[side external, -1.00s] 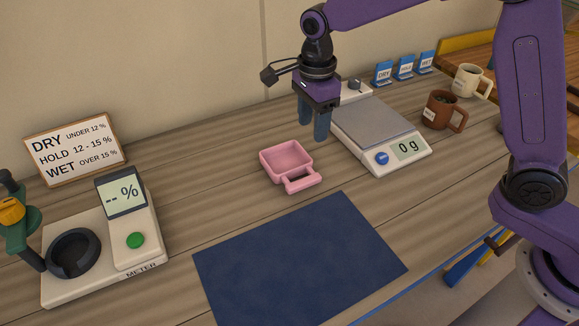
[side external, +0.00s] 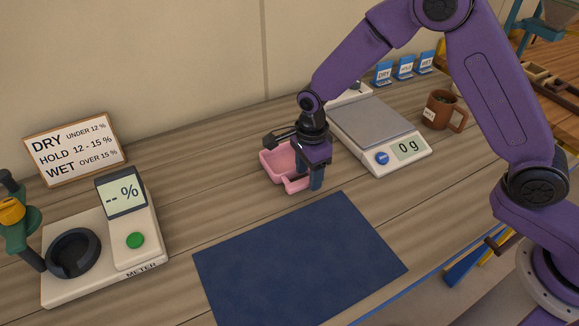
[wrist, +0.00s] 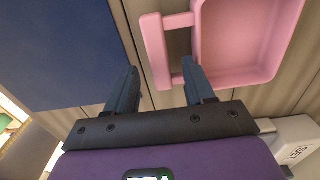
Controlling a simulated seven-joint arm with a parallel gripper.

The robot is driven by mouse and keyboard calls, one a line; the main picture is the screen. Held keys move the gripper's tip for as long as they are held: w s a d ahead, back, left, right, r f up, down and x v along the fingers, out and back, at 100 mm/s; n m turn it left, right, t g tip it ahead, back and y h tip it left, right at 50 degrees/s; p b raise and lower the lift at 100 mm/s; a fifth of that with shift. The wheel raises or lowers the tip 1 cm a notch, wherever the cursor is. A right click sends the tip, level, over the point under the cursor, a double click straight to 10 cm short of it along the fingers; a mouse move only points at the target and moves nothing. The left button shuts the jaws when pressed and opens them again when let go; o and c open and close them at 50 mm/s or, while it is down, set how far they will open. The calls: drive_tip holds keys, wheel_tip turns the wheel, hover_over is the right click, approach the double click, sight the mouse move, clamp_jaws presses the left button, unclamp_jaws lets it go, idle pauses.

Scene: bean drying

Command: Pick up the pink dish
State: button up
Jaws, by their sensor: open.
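The pink dish (side external: 275,163) sits upright on the wooden table, a shallow square tray with a looped handle on its near side. My gripper (side external: 309,182) is over the handle end, pointing down, and partly hides the dish. In the wrist view the dish (wrist: 240,40) fills the upper right. My gripper's two fingers (wrist: 160,68) are apart there, with the handle's outer bar (wrist: 156,50) appearing between them. The right finger overlaps the gap between bar and tray. I cannot tell whether either finger touches the handle.
A dark blue mat (side external: 300,260) lies in front of the dish. A scale (side external: 376,130) reading 0 g stands behind on the right. A meter (side external: 105,255) is at the left, below a sign (side external: 75,150). A brown mug (side external: 441,111) is farther right.

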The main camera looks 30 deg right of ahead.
drive_tip(key=shift+f, duration=0.9)
clamp_jaws()
drive_tip(key=shift+r, duration=0.1)
